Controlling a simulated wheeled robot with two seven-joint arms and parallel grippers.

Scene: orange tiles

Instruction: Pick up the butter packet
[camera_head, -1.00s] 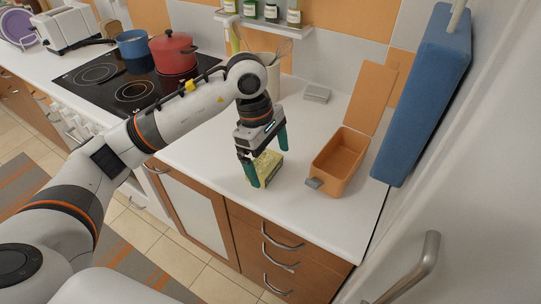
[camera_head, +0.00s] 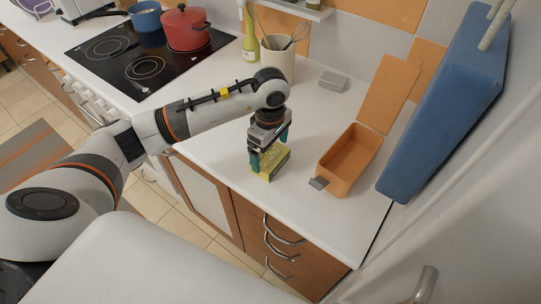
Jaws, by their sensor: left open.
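The butter packet (camera_head: 272,163) is a small yellow-green box on the white counter near its front edge. My left gripper (camera_head: 269,158) points down over it, with its green fingers open. One finger is at the packet's near left side and the other shows toward its far right side. I cannot tell whether the fingers touch the packet. The gripper hides part of the packet's top and left side. My right gripper is not in view.
An orange box (camera_head: 346,162) with its lid open stands right of the packet. A blue upright block (camera_head: 440,105) is at the far right. A utensil pot (camera_head: 278,59) and a grey item (camera_head: 333,81) stand behind. A red pot (camera_head: 186,28) sits on the black hob (camera_head: 140,62).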

